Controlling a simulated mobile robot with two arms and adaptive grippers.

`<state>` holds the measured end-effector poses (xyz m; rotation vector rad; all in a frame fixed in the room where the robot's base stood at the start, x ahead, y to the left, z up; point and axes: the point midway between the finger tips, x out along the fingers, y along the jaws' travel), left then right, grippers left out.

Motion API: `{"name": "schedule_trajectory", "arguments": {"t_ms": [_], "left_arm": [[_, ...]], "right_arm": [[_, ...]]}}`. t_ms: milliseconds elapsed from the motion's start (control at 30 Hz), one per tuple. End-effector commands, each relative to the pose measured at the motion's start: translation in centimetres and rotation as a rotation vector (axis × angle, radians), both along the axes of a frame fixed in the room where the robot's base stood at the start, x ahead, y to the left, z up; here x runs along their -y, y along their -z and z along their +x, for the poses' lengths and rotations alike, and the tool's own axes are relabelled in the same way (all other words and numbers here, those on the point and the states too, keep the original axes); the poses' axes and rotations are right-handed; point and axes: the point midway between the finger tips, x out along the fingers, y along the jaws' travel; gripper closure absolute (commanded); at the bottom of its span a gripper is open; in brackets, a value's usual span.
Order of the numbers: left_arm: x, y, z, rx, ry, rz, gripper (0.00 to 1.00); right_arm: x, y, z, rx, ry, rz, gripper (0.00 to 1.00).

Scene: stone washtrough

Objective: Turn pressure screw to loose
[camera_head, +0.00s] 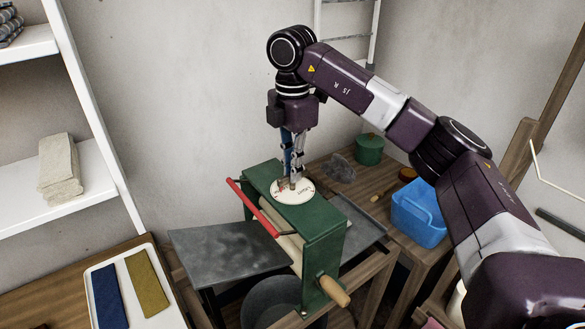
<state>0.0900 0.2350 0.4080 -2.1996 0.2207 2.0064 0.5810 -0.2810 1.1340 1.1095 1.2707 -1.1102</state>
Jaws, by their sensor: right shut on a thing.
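A green wringer (326,236) stands in the middle of the head view. A round white dial (303,196) with dark lettering and red marks lies on its top; the lettering is too small to read surely. The pressure screw rises at the middle of the dial, mostly hidden by my fingers. My right gripper (288,184) points straight down from above, with its fingers shut on the pressure screw. Which mark the screw points to cannot be told. My left gripper is not in view.
The wringer has a red bar (252,208), pale rollers, a wooden crank handle (334,291) and grey side trays (220,250). A blue bin (419,215) and green pot (369,150) stand right. A white tray (165,318) with folded cloths lies at lower left.

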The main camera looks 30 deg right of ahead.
Motion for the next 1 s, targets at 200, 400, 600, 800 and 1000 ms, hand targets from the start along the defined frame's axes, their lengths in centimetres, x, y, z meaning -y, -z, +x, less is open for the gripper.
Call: {"name": "schedule_trajectory", "arguments": {"t_ms": [200, 400, 600, 800, 1000], "left_arm": [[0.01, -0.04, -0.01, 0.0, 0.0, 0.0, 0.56], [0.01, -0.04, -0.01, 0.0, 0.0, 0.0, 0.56], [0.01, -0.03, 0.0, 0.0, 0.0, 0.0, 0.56], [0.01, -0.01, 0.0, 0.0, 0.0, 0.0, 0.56], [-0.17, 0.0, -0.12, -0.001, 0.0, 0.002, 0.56]], "right_arm": [[0.1, -0.4, 0.22, 0.011, 0.017, 0.0, 1.0], [0.11, -0.4, 0.22, 0.011, 0.016, 0.0, 1.0], [0.08, -0.29, 0.16, 0.008, 0.014, 0.0, 0.74], [0.04, -0.15, 0.08, 0.004, 0.012, 0.0, 0.74], [0.03, -0.97, 0.09, 0.004, 0.011, 0.0, 0.74]]}}
